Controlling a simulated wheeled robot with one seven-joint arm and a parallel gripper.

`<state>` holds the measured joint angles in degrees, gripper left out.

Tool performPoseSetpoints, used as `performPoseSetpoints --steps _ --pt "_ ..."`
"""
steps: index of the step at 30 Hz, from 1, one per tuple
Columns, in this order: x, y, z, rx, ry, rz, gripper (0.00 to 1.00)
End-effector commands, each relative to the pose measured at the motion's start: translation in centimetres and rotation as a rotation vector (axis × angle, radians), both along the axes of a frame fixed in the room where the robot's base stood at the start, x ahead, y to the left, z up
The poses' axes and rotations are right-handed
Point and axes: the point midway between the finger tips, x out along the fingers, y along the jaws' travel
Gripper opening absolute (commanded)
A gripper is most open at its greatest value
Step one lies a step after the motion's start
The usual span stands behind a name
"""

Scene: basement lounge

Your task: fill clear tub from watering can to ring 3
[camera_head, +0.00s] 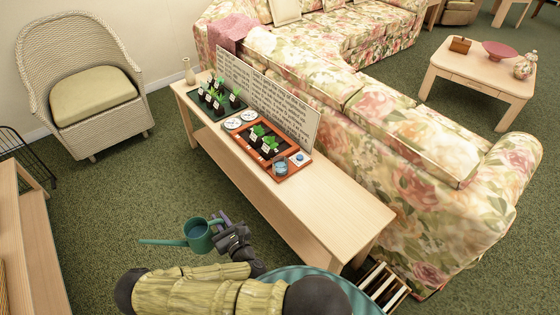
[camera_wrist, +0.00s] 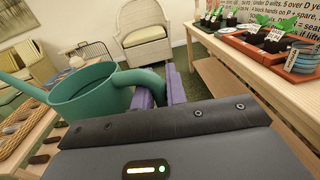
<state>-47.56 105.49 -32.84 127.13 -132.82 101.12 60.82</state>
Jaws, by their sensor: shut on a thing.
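A teal watering can (camera_head: 198,238) hangs in front of the wooden console table, over the carpet. Its long spout points left in the head view. My gripper (camera_head: 222,222) is shut on the can's handle; in the wrist view the purple fingers (camera_wrist: 160,92) close around it, with the can (camera_wrist: 85,95) to their left. The can looks roughly upright; its contents cannot be made out. The clear tub (camera_head: 281,168) sits at the near end of an orange-brown tray on the table, apart from the can. It also shows in the wrist view (camera_wrist: 302,58); its rings and level are too small to read.
The console table (camera_head: 335,215) has bare room at its near end. Potted seedlings (camera_head: 265,142), white dials (camera_head: 240,120) and a text board (camera_head: 265,95) stand on it. A floral sofa (camera_head: 420,140) is behind. A wicker chair (camera_head: 90,95) and open carpet lie left.

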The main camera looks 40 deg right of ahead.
Motion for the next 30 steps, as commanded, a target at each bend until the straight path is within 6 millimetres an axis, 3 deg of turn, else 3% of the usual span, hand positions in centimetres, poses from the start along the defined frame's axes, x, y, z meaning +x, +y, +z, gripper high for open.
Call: performPoseSetpoints --steps 5,8,11,17,21,25,30 --pt "0.4 -2.9 0.1 0.003 -0.004 -0.106 0.0" --pt "0.5 -6.7 0.2 0.004 -0.006 -0.253 0.0" --pt "-0.1 -12.0 0.0 0.006 -0.006 -0.458 0.0" --pt "-4.2 -22.4 -1.2 0.007 -0.006 -0.91 0.0" --pt "-8.8 -28.2 -3.0 0.006 -0.005 -1.219 0.0" --pt "-12.1 -31.1 -4.6 0.005 -0.003 -1.414 0.0" --pt "-13.9 -32.3 -5.4 0.001 -0.003 -1.52 0.0"
